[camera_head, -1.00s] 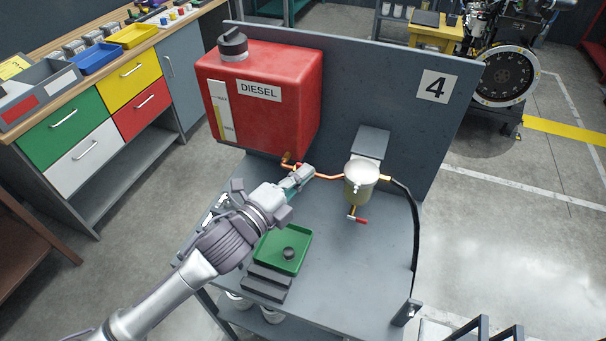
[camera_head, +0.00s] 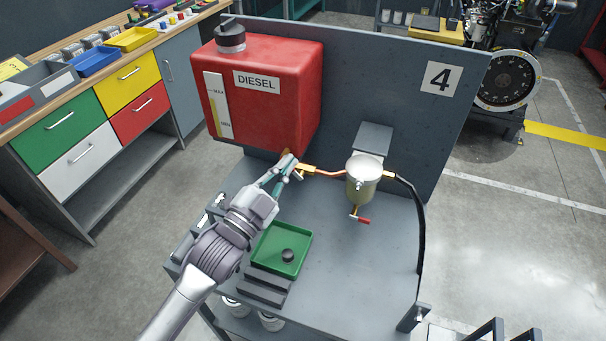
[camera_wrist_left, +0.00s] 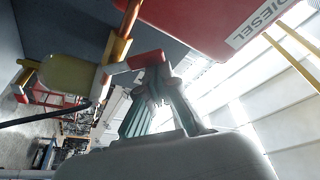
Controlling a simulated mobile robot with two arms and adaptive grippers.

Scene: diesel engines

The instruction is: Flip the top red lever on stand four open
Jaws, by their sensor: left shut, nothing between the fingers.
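Stand four carries a red DIESEL tank (camera_head: 265,110) with a brass valve fitting (camera_head: 307,169) on the copper line below it. The top red lever (camera_wrist_left: 148,60) shows in the left wrist view, beside the brass fitting (camera_wrist_left: 118,50). In the head view my gripper largely hides this lever. My left gripper (camera_head: 291,162) is shut and empty, its fingertips at the lever under the tank. In the left wrist view the fingers (camera_wrist_left: 155,90) reach up against or very close to the lever; contact is unclear. My right gripper is not in view.
A filter bowl (camera_head: 362,181) hangs right of the valve, with a lower red lever (camera_head: 363,220) beneath it. A green tray (camera_head: 268,250) holding a small black part sits on the stand's shelf. A black hose (camera_head: 418,220) runs down at right. The shelf's middle is clear.

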